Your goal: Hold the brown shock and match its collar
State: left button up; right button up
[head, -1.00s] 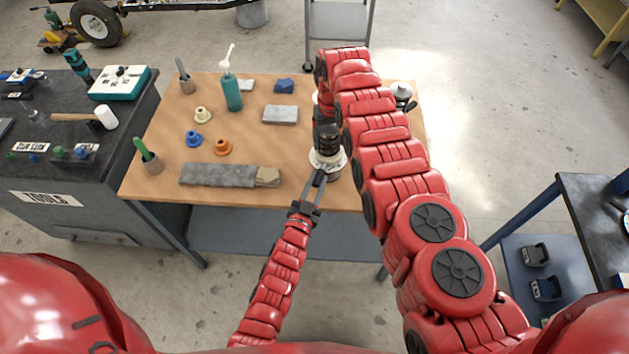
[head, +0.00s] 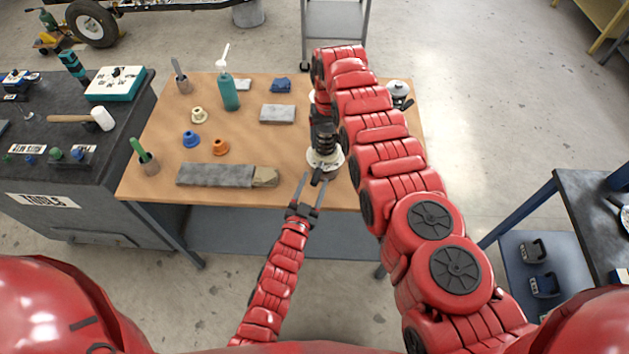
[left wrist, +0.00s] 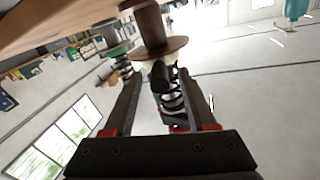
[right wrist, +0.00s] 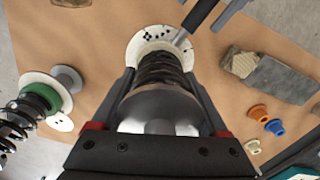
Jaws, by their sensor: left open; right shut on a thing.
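The shock (head: 325,139) has a dark coil spring and stands upright on a round pale plate (head: 322,161) at the table's front right. In the left wrist view its stand (left wrist: 152,27) looks brown. My right gripper (head: 321,120) is shut on the shock's body from above; its fingers flank the shock (right wrist: 158,72) in the right wrist view. My left gripper (head: 313,180) is open and empty in front of the plate, near a short black part. Loose collars lie to the left: cream (head: 199,115), blue (head: 191,139) and orange (head: 220,147).
A second shock with a green collar (right wrist: 58,84) stands nearby. A grey block (head: 215,175), a teal bottle (head: 230,95), a grey slab (head: 278,114) and a green-handled tool in a cup (head: 148,160) are on the table. My right arm covers the right side.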

pick_arm(q)
jog(key=v, duration=1.1)
jog(key=shift+s, duration=0.15)
pick_arm(e)
jog(key=o, duration=1.4)
pick_arm(q)
jog(key=shift+a, duration=0.1)
pick_arm(e)
jog(key=shift+r, duration=0.1)
